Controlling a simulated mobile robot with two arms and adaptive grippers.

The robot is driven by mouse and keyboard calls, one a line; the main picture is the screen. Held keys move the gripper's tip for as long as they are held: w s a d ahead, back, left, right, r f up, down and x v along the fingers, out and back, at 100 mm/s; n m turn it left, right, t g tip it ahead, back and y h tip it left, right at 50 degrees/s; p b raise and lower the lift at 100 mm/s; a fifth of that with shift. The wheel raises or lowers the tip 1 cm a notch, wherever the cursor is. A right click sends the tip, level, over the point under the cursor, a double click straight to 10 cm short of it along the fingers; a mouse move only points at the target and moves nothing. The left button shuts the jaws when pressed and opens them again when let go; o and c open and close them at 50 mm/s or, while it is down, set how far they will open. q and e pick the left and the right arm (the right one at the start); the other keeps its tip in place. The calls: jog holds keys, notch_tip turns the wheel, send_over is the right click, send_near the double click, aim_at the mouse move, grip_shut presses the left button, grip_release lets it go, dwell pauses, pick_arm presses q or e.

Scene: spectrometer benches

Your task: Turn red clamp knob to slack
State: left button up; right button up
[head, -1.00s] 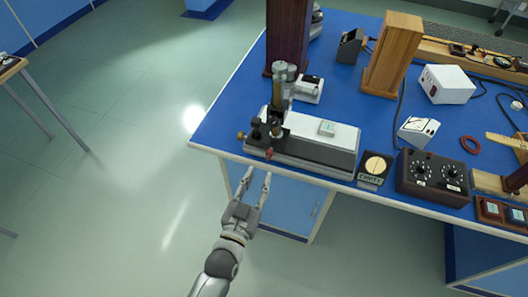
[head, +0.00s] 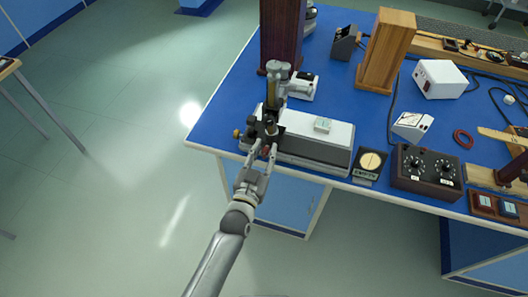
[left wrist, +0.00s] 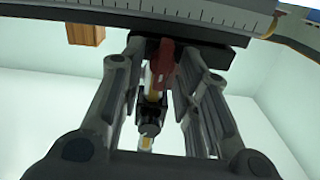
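The red clamp knob (left wrist: 165,58) sits at the front of the instrument's dark clamp block, under its edge in the left wrist view. My left gripper (head: 264,151) reaches up to the bench's front edge, at the instrument's left end. In the left wrist view its two fingers (left wrist: 160,62) stand apart, one on each side of the knob. The knob lies closer to the right finger, and a gap shows on its left. In the head view the fingers mostly hide the knob. My right gripper is in neither view.
The pale instrument base (head: 315,150) carries an upright brass-and-grey tube (head: 274,88). A brass knob (head: 237,133) sticks out at its left. A small round-dial box (head: 370,163) and a dark two-dial box (head: 428,172) stand to the right. The floor left of the bench is clear.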

pick_arm(q)
grip_shut()
jog(key=shift+n, duration=0.4)
jog(key=shift+o, duration=0.4)
grip_release()
jog(key=v, duration=1.2)
